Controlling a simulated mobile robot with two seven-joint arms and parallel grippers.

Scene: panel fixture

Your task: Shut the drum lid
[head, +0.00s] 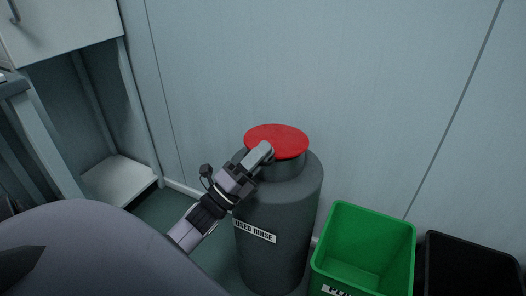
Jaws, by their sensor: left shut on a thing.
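A dark grey drum (290,230) labelled "USED RINSE" stands on the floor near the wall. Its red round lid (280,140) lies flat over the neck at the top of the drum. My left gripper (262,154) reaches in from the lower left and is shut at the front left edge of the red lid. The fingertips hide a small part of the lid's rim and the neck. Whether the lid sits fully down on the neck is hard to tell. My right gripper is not in view.
A green bin (368,240) stands just right of the drum, with a black bin (468,262) beside it. A pale wall (330,70) is close behind. A bench frame and a cabinet (65,25) stand at the left.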

